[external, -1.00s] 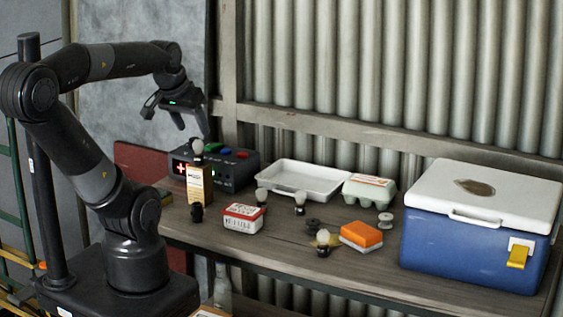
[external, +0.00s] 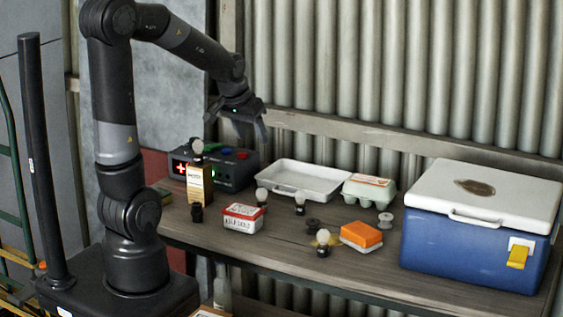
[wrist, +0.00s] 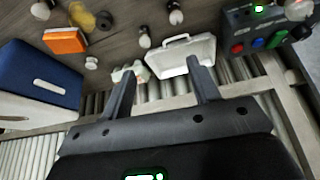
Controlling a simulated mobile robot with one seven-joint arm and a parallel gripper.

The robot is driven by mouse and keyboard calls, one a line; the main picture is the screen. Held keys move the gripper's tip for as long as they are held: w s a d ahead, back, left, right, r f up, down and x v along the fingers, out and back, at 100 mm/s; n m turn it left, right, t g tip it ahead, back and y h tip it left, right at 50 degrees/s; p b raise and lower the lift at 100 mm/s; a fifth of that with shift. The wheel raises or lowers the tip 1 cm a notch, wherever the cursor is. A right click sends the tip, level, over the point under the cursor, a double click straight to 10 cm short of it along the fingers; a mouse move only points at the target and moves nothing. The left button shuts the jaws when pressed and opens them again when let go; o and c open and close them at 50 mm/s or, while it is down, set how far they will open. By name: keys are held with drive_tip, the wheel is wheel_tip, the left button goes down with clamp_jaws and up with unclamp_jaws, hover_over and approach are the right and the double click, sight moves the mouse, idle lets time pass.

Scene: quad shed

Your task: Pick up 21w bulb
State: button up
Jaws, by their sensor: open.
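Several small bulbs with dark bases stand on the bench; no wattage marking is readable, so I cannot tell which is the 21w one. One pale bulb (external: 262,194) stands behind the red-and-white box, and another (external: 300,200) stands right of it. A further pale bulb (external: 197,146) sits atop the tan carton. In the wrist view, pale bulbs show at the top (wrist: 176,14) and nearer the tray (wrist: 144,38). My gripper (external: 249,130) is open and empty, above the back of the bench; its fingers also show in the wrist view (wrist: 160,67).
A white tray (external: 318,192), egg carton (external: 369,189), orange sponge (external: 361,234), red-and-white box (external: 243,218) and spool (external: 313,224) share the bench. A blue cooler (external: 462,251) fills the right end. A dark box with coloured buttons (external: 233,173) stands at the back left, near the corrugated wall.

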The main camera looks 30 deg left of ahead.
approach(298, 191)
drive_tip(key=f, duration=0.1)
drive_tip(key=shift+m, duration=0.4)
drive_tip(key=shift+x, duration=5.7)
drive_tip(key=shift+w+d, duration=0.1)
drive_tip(key=shift+c, duration=0.5)
drive_tip(key=shift+r, duration=0.1)
drive_tip(key=c, duration=1)
